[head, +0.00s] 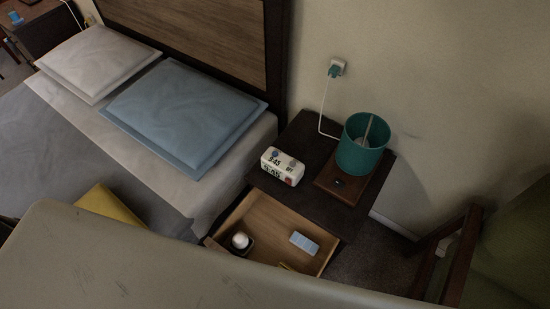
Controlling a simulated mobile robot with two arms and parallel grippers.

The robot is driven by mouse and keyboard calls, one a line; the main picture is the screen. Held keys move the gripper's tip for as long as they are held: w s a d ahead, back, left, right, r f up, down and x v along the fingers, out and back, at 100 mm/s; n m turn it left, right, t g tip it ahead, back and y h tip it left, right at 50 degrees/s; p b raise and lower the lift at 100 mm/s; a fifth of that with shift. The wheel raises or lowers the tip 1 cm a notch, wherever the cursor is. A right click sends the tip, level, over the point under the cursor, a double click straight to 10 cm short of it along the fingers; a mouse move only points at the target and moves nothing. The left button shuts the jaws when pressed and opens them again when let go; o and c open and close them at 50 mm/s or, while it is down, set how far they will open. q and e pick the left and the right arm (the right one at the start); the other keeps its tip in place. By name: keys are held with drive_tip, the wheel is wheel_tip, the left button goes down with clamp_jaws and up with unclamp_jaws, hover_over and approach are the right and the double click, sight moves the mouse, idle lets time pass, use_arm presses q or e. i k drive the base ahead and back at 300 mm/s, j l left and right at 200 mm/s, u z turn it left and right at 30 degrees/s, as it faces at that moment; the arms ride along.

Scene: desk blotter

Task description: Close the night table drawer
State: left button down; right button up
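The dark night table (300,145) stands right of the bed, against the wall. Its drawer (270,219) is pulled out and shows a light wood inside. In the drawer are a small round white item (240,240) on a dark base and a light blue box (304,243). A small yellow item (287,267) shows at the drawer's lower edge. The drawer's near part is hidden behind a large pale surface across the bottom of the view, which may be part of my own body. Neither gripper shows.
A white clock (282,166) and a teal lamp (361,144) on a wooden base stand on the night table. The bed with a blue pillow (186,112) is at left. A dark wooden chair-like frame (447,255) stands at right, with floor between.

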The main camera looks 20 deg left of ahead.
sight(270, 225)
drive_tip(key=k+j+u, duration=0.15)
drive_tip(key=k, duration=0.5)
drive_tip(key=k+j+u, duration=0.2)
drive_tip(key=k, duration=0.45)
drive_tip(key=l, duration=0.1)
